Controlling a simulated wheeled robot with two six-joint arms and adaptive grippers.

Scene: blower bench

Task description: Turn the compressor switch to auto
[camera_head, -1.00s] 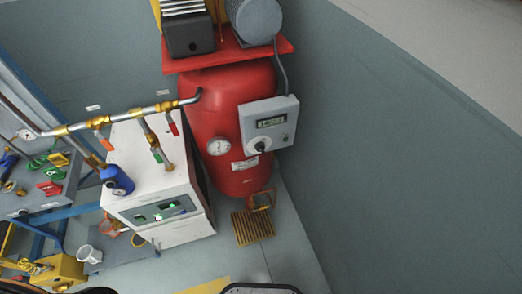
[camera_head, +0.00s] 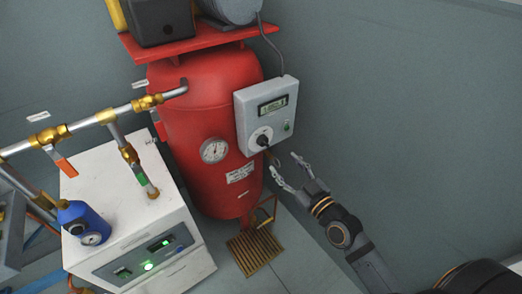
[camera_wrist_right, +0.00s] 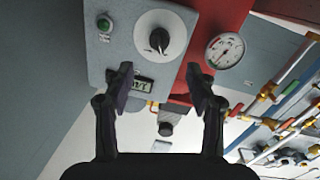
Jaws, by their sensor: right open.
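The compressor switch (camera_head: 263,140) is a black knob on a pale round plate, low on the grey control box (camera_head: 253,98) fixed to the red tank (camera_head: 200,120). In the right wrist view the knob (camera_wrist_right: 159,39) shows upside down above the fingers, with its plate around it. My right gripper (camera_head: 284,171) is open and empty, just below and to the right of the box, apart from the knob. Its two fingers also show in the wrist view (camera_wrist_right: 160,85). The lettering around the knob is too small to read. My left gripper is not in view.
A pressure gauge (camera_head: 214,150) sits on the tank left of the box. A green button (camera_head: 287,126) is beside the knob. A white cabinet (camera_head: 130,205) and brass-jointed pipes (camera_head: 68,131) stand at left. A brass floor grate (camera_head: 255,250) lies below the tank.

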